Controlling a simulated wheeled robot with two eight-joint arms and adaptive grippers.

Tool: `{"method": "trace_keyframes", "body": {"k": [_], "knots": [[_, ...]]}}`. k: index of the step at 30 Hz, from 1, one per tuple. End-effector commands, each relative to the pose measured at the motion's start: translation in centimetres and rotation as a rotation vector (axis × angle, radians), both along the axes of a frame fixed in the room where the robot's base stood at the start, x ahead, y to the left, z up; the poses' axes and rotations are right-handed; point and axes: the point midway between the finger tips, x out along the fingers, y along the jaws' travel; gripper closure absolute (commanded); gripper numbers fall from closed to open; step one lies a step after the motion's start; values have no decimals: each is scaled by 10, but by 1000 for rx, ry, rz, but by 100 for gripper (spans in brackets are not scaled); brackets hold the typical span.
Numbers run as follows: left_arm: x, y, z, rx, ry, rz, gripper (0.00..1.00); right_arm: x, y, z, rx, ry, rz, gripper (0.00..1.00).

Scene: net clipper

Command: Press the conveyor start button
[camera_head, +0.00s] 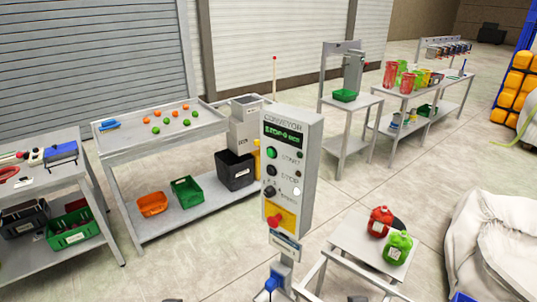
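The green start button (271,154) sits below the lit display (285,137), which appears to read "STOP". A black stop button (271,171) and a black knob (270,191) are under it. A red mushroom button (274,220) stands on a yellow plate lower down. Only small dark slivers show at the bottom edge, seemingly my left gripper (172,299) and my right gripper (357,298), well below the box; their fingers are hidden.
A conveyor table (118,154) with orange and green balls is behind left. A low table (348,243) with red and green canisters stands right of the post, beside a large white sack (495,240). Another bench (70,178) is at far left. Floor left of the post is clear.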

Motion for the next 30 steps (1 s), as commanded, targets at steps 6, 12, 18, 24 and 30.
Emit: {"method": "trace_keyframes", "body": {"k": [6,12,18,24,30], "knots": [[0,0,0,0,0,0,52,0,0,0,0,0,0,100],[0,0,0,0,0,0,52,0,0,0,0,0,0,100],[0,0,0,0,0,0,52,0,0,0,0,0,0,100],[0,0,0,0,0,0,52,0,0,0,0,0,0,100],[0,0,0,0,0,0,52,0,0,0,0,0,0,100]]}}
